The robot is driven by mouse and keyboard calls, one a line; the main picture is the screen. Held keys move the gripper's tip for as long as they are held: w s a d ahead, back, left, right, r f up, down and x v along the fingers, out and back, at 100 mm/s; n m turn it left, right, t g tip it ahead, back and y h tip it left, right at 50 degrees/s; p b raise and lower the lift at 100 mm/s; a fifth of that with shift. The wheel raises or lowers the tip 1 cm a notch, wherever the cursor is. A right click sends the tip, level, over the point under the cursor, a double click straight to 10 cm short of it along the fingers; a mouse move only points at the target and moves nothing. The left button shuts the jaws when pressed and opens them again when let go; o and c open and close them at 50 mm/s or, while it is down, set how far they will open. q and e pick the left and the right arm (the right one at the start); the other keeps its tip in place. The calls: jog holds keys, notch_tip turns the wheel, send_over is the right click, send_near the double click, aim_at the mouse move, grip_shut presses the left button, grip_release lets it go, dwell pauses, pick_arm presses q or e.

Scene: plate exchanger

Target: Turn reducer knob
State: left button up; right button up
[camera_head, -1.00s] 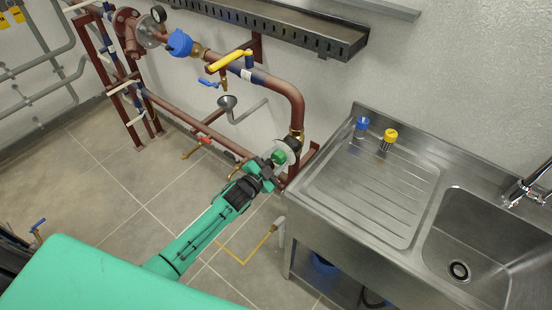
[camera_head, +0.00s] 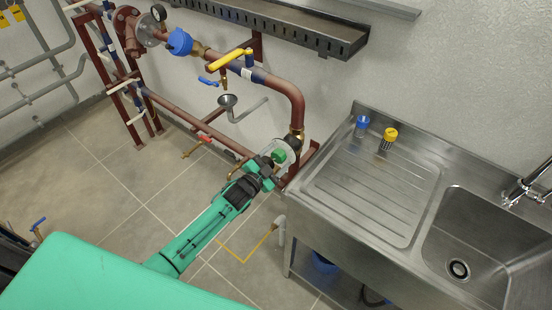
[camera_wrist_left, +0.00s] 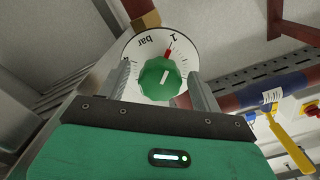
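The reducer knob (camera_wrist_left: 160,79) is green and scalloped, with a white line on its face. It sits in front of a round white dial (camera_wrist_left: 138,48) marked "bar" and "1". A red pointer (camera_wrist_left: 168,51) shows near the "1". In the head view the green knob (camera_head: 280,156) is at the lower end of the brown pipe, left of the sink. My left gripper (camera_wrist_left: 163,85) has one finger on each side of the knob, with narrow gaps seeming to show. In the head view my left gripper (camera_head: 268,165) is at the knob. My right gripper is out of view.
A steel sink unit (camera_head: 375,205) stands close to the right of the knob. Brown pipework (camera_head: 280,87) with a yellow-handled valve (camera_head: 228,60) rises behind and above it. A yellow hose (camera_head: 243,254) lies below my left arm. Tiled floor is open at left.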

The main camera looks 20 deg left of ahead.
pick_arm(q)
jog(key=b+v, duration=0.2)
jog(key=v, duration=1.2)
jog(key=shift+w+r, duration=0.1)
jog(key=s+a+f+n+g+y, duration=0.2)
jog(key=s+f, duration=0.2)
jog(key=f, duration=0.7)
jog(key=s+a+f+n+g+y, duration=0.1)
jog(key=s+f+n+g, duration=0.3)
jog(key=f, duration=0.7)
jog(key=s+a+f+m+g+y, duration=0.15)
jog(key=s+f, duration=0.35)
jog(key=f, duration=0.6)
jog(key=s+f+n+g, duration=0.1)
jog(key=s+f+g, duration=0.1)
jog(key=s+f, duration=0.4)
jog(key=s+d+f+n+g+y, duration=0.1)
jog(key=s+f+g, duration=0.2)
jog(key=s, duration=1.2)
jog(key=s+d+f+n+g, duration=0.1)
jog(key=s+f+n+g, duration=0.1)
jog(key=s+f, duration=0.7)
jog(key=shift+s+g+y, duration=0.35)
jog(key=shift+s+g, duration=0.4)
jog(key=shift+s, duration=0.35)
jog(key=shift+d, duration=0.15)
